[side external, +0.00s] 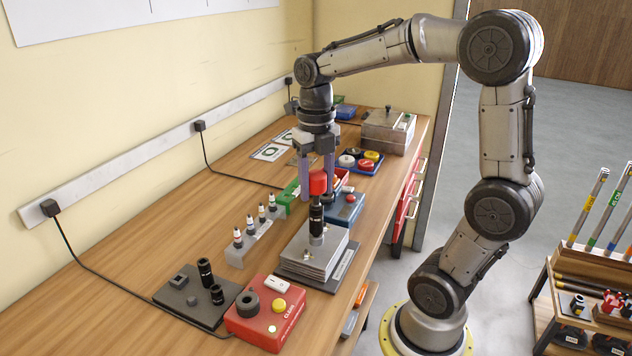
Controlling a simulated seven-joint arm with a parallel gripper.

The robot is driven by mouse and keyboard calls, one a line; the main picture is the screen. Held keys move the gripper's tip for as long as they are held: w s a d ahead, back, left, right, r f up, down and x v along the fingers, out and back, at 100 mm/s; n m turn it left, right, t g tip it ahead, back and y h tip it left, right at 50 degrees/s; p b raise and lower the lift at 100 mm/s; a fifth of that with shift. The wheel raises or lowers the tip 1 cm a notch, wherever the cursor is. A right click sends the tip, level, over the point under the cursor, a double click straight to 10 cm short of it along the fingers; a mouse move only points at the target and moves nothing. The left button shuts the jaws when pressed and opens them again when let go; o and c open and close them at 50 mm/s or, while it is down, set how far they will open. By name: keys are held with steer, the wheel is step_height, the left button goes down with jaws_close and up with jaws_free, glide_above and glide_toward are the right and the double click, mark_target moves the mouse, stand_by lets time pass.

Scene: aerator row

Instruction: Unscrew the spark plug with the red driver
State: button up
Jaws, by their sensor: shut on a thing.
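The red driver (318,183) has a red top and a black shaft and stands upright. My gripper (317,192) is above it, pointing down, with its two fingers shut on the red top from either side. The driver's lower end (316,238) meets the top of a grey block of stacked plates (308,262). No spark plug shows there; the driver's end hides what is under it.
A red box with buttons (264,318) and a dark plate with black sockets (197,298) are at the front. A green holder (289,194), a blue box (345,207) and a blue tray (374,166) lie behind. The table's left side is mostly clear.

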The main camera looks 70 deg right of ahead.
mark_target(316, 172)
jaws_close()
steer(key=shift+r, duration=0.1)
steer(key=shift+r, duration=0.15)
steer(key=shift+r, duration=2.2)
